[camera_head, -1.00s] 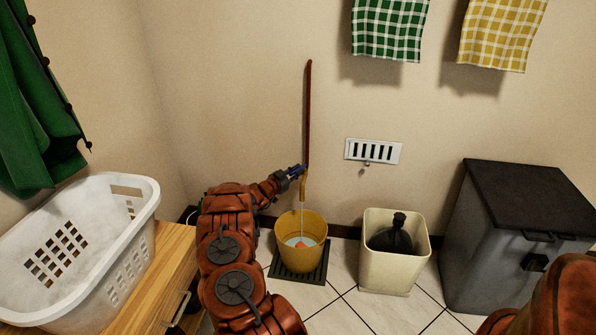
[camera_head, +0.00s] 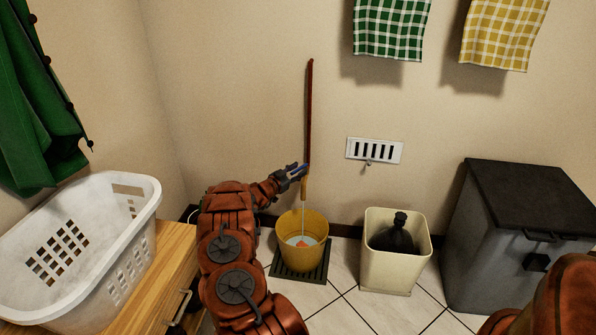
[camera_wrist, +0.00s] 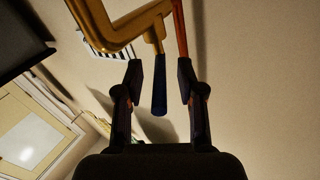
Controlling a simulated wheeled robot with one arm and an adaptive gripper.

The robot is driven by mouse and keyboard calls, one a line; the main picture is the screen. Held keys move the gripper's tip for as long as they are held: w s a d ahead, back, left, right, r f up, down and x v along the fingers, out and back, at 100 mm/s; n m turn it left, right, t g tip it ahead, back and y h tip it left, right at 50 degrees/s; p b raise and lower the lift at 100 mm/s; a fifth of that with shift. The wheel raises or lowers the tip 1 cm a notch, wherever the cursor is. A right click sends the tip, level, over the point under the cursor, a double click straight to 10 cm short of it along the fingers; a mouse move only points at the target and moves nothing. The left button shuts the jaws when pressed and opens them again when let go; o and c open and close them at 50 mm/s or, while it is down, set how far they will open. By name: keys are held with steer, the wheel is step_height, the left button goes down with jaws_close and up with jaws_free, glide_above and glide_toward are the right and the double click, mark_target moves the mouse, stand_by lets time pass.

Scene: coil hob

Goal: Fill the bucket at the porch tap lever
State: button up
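The yellow bucket (camera_head: 290,257) stands upright on a dark slatted mat (camera_head: 320,275) under the brass tap (camera_head: 304,188). A thin stream of water runs from the tap into it. Pale water (camera_head: 312,239) shows inside the bucket, with a small orange-red thing in it. My gripper (camera_head: 297,172) is up at the tap, above the bucket. In the wrist view my gripper (camera_wrist: 160,72) is open, its fingers on either side of the tap's blue-tipped lever (camera_wrist: 160,95), with gaps on both sides. The brass tap body (camera_wrist: 112,32) also shows there.
A cream bin (camera_head: 387,272) with a black bag stands right of the bucket, then a grey black-lidded box (camera_head: 500,255). A white laundry basket (camera_head: 110,275) sits on a wooden cabinet (camera_head: 165,290) at left. A dark red pipe (camera_head: 309,110) runs up the wall.

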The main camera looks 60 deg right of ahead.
steer(key=v, duration=1.1)
steer(key=shift+a, duration=0.25)
steer(key=shift+w, duration=0.1)
